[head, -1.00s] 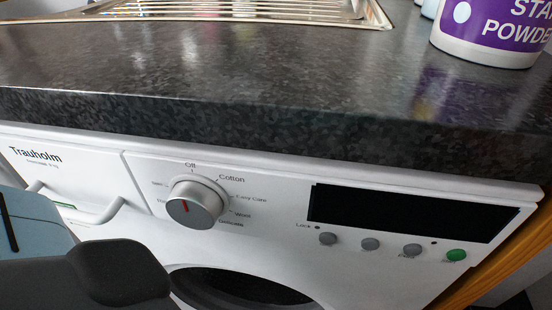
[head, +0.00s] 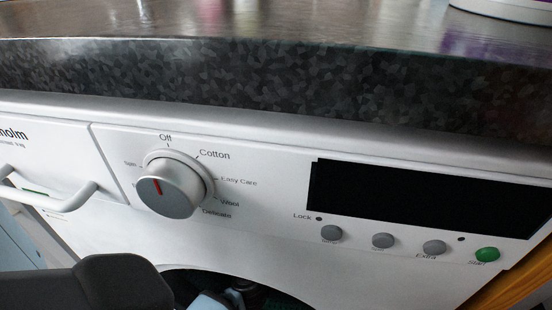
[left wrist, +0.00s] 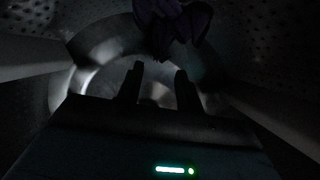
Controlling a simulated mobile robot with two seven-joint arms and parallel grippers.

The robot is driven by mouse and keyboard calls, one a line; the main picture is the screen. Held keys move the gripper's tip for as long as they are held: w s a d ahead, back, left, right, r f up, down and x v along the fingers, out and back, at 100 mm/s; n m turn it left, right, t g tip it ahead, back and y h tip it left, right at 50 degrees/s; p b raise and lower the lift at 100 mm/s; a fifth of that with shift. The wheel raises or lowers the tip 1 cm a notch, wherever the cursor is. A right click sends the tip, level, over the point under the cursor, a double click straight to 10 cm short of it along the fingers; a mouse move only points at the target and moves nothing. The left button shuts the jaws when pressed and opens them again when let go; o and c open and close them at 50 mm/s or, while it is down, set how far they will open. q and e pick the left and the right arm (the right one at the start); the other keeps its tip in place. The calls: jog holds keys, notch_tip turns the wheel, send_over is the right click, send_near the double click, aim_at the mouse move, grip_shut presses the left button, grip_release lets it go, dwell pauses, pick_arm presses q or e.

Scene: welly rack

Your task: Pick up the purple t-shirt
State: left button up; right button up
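A dark purple cloth (left wrist: 172,22), which looks like the t-shirt, shows crumpled at the top of the left wrist view. It is inside the dim, perforated washing machine drum (left wrist: 272,28). My left gripper (left wrist: 159,80) is inside the drum with its two fingers apart and nothing seen between them. The cloth appears beyond the fingertips; the darkness hides the exact gap. In the head view only the top of the washing machine's round opening (head: 262,283) shows, and the t-shirt is not visible there. My right gripper is in neither view.
The white washing machine front (head: 75,155) has a dial (head: 170,190), a black display (head: 420,195) and several buttons. A dark speckled worktop (head: 270,75) overhangs it. A white-based tub (head: 505,10) stands on the worktop at the back right.

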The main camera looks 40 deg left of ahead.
pick_arm(q)
jog(key=shift+w+a+f, duration=0.15)
jog(key=shift+w, duration=0.1)
jog(key=shift+b+x, duration=0.85)
jog(key=shift+x, duration=0.25)
jog(key=shift+w, duration=0.15)
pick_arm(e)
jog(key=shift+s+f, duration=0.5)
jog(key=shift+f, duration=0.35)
